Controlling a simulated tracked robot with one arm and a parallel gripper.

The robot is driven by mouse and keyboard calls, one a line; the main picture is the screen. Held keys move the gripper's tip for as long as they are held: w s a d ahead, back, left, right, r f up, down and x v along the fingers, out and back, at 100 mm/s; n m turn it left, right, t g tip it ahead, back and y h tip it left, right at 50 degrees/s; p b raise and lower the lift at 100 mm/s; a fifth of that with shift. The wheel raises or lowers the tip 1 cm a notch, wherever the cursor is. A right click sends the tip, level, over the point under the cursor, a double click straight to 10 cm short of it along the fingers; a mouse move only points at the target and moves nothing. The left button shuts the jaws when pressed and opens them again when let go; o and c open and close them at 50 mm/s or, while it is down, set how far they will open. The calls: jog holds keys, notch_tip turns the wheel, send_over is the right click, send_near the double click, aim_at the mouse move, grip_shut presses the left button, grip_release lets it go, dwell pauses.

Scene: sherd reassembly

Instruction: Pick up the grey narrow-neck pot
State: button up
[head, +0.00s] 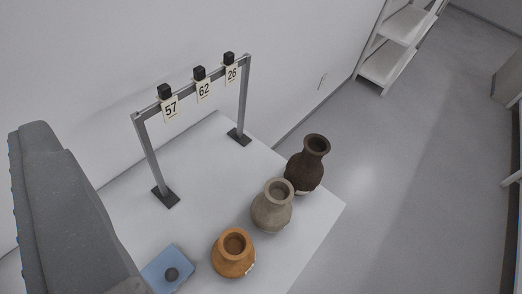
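The grey pot (271,211) stands upright on the white table (205,222), between two other pots. It has a rounded body, a short neck and an open, dark mouth. A large grey part of my gripper (65,205) fills the left edge of the head view. It is well to the left of the grey pot and does not touch it. Only this one part shows, so I cannot see how far the gripper is open. Nothing is seen held.
A dark brown pot (306,170) stands close behind the grey one, an orange pot (233,262) in front. A metal frame (150,155) carries tags 57, 62 and 26. White shelves (390,60) stand beyond.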

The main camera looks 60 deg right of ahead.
jog(key=w+d+f+m+h, duration=0.1)
jog(key=w+d+f, duration=0.1)
jog(key=d+f, duration=0.35)
jog(key=w+d+f+m+h, duration=0.1)
jog(key=w+d+f, duration=0.15)
jog(key=f, duration=0.55)
jog(key=m+g+h, duration=0.5)
jog(key=g+h, duration=0.1)
send_near(278, 207)
jog(key=x, duration=0.6)
jog(key=shift+s+d+f, duration=0.15)
jog(key=shift+d+f, duration=0.3)
jog(key=shift+w+d+f, duration=0.1)
jog(key=shift+w+d, duration=0.3)
jog(key=shift+w+a+x, duration=0.1)
jog(key=shift+w+x, duration=0.05)
jog(key=shift+x, duration=0.6)
jog(key=shift+w+a+x, duration=0.1)
jog(key=shift+x, duration=0.7)
jog(key=shift+w+a+x, duration=0.15)
jog(key=shift+x, duration=0.6)
jog(key=shift+w+d, duration=0.15)
jog(key=shift+d, duration=0.05)
grip_shut()
